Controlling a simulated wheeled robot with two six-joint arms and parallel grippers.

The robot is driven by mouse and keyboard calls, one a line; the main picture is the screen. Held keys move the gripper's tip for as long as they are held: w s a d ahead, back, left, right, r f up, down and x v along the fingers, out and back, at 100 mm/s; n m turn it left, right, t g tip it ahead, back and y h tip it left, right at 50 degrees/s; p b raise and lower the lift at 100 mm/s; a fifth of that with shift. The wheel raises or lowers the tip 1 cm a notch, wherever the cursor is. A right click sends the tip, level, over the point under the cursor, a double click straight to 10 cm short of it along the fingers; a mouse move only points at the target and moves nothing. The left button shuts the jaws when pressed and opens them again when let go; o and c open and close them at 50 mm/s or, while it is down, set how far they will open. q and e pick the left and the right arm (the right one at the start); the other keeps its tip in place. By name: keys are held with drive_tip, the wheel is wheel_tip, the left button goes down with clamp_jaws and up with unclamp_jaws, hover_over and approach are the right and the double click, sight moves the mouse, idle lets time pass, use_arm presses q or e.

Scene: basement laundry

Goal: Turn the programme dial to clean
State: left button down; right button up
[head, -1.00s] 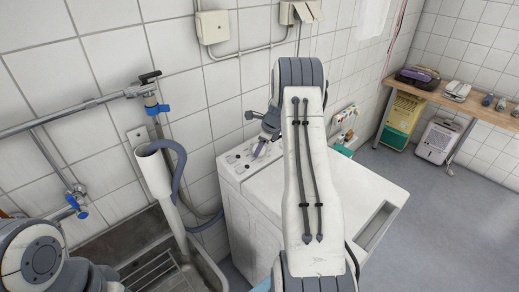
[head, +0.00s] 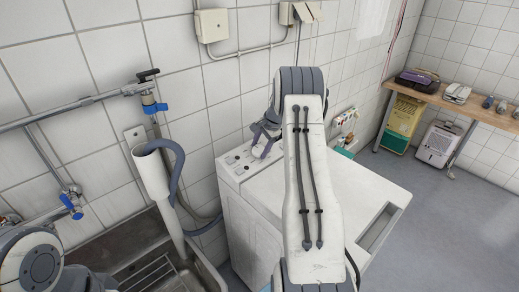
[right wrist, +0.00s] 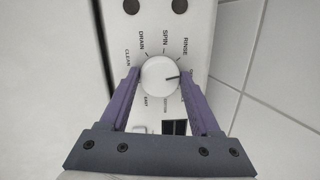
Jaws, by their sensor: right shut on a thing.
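The programme dial (right wrist: 158,76) is a round white knob on the white control panel, ringed by labels including CLEAN, DRAIN, SPIN and RINSE. Its dark pointer mark points right in the right wrist view, below RINSE and away from the CLEAN label (right wrist: 127,58) at the left. My right gripper (right wrist: 160,75) is shut on the dial, one purple finger on each side. In the head view my right gripper (head: 262,148) is at the back of the white washing machine (head: 345,200), and it hides the dial. My left gripper does not show; only part of the left arm does.
Two dark round knobs (right wrist: 180,6) sit farther along the panel. A metal sink (head: 190,268) with a grey hose (head: 178,175) stands left of the machine. The tiled wall is close behind. Open floor lies to the right, before a wooden bench (head: 470,108).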

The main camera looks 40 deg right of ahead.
drive_tip(key=n, duration=0.3)
drive_tip(key=shift+d+n, duration=0.1)
drive_tip(key=shift+n, duration=0.3)
drive_tip(key=n, duration=0.3)
drive_tip(key=shift+n+g+b, duration=0.3)
drive_tip(key=shift+g+b, duration=0.05)
drive_tip(key=shift+g, duration=0.05)
drive_tip(key=n, duration=0.4)
drive_tip(key=shift+n, duration=0.3)
drive_tip(key=n, duration=0.3)
drive_tip(key=shift+n+g+h+b, duration=0.3)
drive_tip(key=n, duration=0.3)
drive_tip(key=shift+n, duration=0.3)
drive_tip(key=n, duration=0.3)
drive_tip(key=shift+w+n+h+b, duration=0.1)
drive_tip(key=shift+n+h+b, duration=0.2)
drive_tip(key=shift+h+b, duration=0.1)
drive_tip(key=n+b, duration=0.1)
drive_tip(key=n, duration=0.5)
drive_tip(key=shift+h, duration=0.4)
drive_tip(key=shift+n, duration=0.4)
drive_tip(key=o, duration=1.4)
drive_tip(key=shift+c, duration=0.2)
